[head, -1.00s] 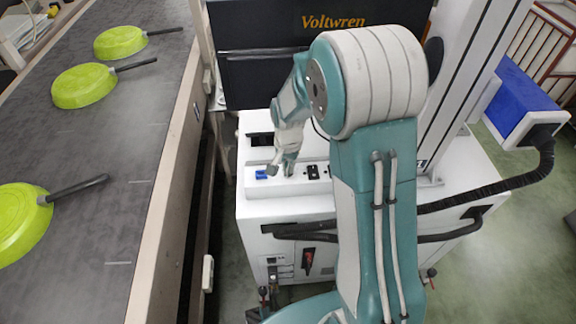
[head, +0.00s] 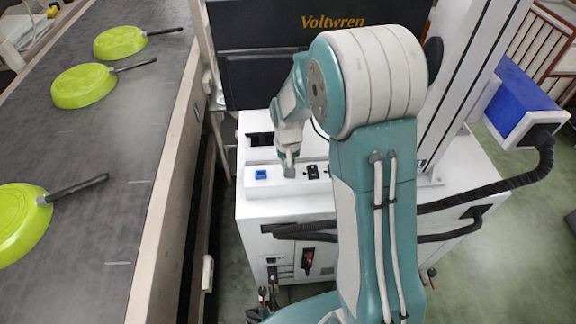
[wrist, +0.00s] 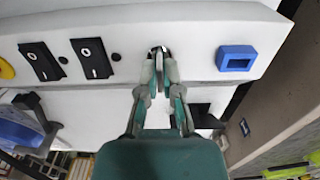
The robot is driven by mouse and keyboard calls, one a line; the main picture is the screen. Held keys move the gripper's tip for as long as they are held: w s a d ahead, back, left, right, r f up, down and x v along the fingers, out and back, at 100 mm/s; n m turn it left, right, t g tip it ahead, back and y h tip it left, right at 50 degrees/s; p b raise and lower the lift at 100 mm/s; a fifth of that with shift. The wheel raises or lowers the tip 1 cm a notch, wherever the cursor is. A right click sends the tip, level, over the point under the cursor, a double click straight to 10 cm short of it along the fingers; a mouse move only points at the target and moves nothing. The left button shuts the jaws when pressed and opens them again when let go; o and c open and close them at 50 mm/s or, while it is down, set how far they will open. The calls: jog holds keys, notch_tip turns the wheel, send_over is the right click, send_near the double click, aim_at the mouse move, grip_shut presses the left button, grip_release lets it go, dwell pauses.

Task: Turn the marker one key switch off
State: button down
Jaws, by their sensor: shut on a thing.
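The key switch (wrist: 158,50) is a small round metallic part on the white panel, between a black rocker switch and a blue-framed part. My gripper (wrist: 159,66) is shut on it, the two fingertips close together at the panel face and hiding most of the key. In the head view my gripper (head: 290,172) points down at the white cabinet's top panel (head: 225,190), to the right of the blue-framed part (head: 261,174). The key's turned position cannot be made out.
Two black rocker switches (wrist: 92,58) and a yellow button (wrist: 5,68) sit on the same panel. A conveyor (head: 110,200) with green pans (head: 82,86) runs at the left. A dark Voltwren box (head: 270,80) stands behind the panel.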

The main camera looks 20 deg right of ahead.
jog(key=shift+w, duration=0.2)
jog(key=c, duration=0.8)
grip_release()
jog(key=shift+r, duration=0.1)
notch_tip(320, 180, up, 12)
jog(key=shift+a+f, duration=0.1)
jog(key=shift+f, duration=0.05)
